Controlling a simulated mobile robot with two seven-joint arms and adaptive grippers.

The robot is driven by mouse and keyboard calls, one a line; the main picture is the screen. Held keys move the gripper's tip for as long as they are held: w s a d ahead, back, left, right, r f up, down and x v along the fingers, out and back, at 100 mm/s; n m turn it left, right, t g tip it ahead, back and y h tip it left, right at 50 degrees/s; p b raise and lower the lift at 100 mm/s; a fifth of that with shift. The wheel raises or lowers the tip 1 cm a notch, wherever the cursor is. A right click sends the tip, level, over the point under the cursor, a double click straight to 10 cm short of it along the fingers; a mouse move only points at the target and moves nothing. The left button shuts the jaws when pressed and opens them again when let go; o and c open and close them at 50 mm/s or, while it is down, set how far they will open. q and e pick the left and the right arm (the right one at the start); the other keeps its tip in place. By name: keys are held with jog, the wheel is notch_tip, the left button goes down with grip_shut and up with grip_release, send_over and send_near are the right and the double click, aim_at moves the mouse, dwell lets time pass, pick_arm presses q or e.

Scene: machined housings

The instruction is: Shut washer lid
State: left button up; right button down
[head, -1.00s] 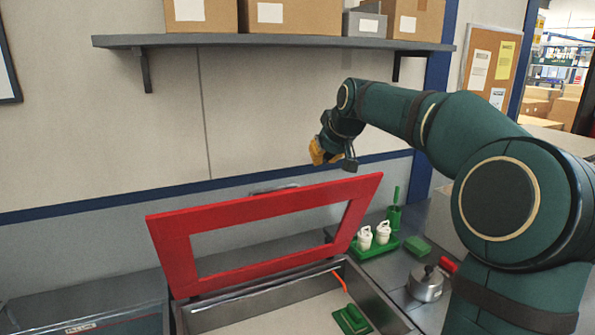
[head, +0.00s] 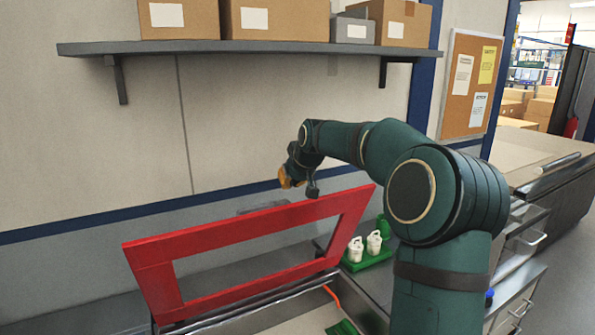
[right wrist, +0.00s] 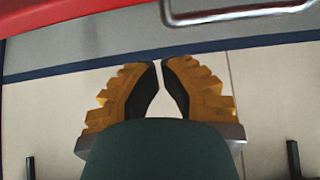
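The red washer lid (head: 160,246), a frame with a rectangular opening, stands raised and tilted back above the washer's metal basin (head: 285,299). My right gripper (head: 289,178) is behind and just above the lid's top edge, near the middle to right. In the right wrist view, my right gripper (right wrist: 159,64) has its two yellow, black-padded fingers nearly together at the tips, with nothing between them. The lid's red edge (right wrist: 90,12) crosses the top of that view, apart from the fingers in the picture. The left gripper is not in view.
A grey shelf (head: 240,47) with cardboard boxes hangs on the wall above. A green tray (head: 368,262) with white bottles stands right of the washer. A metal bar (right wrist: 240,14) shows beside the lid in the wrist view. The basin's inside is partly out of frame.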

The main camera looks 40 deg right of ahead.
jog(key=shift+s+a+f, duration=0.25)
jog(key=shift+s+f, duration=0.25)
jog(key=shift+s, duration=0.3)
jog(key=shift+s+a+f, duration=0.2)
jog(key=shift+s+f, duration=0.25)
jog(key=shift+s, duration=0.35)
